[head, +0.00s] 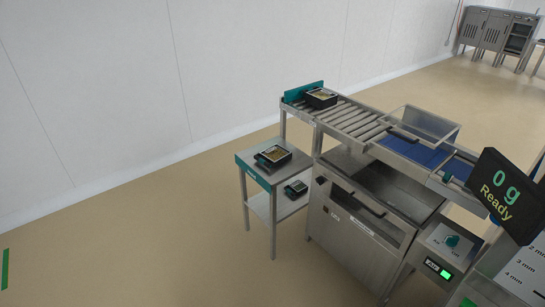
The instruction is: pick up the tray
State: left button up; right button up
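A dark tray (281,161) with yellowish-brown contents lies on the small steel side table (249,160), near the middle of its top. A second dark tray (325,103) with similar contents sits at the far left end of the roller conveyor (360,122), beside a teal end plate (303,91). Neither of my grippers is in view, so their state does not show. I cannot tell which tray the task means.
A display reading "0 g Ready" (506,195) is at right.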

aim_at(275, 155)
jog(key=i+j+z, duration=0.2)
jog(key=i+j, duration=0.6)
jog(key=i, duration=0.1)
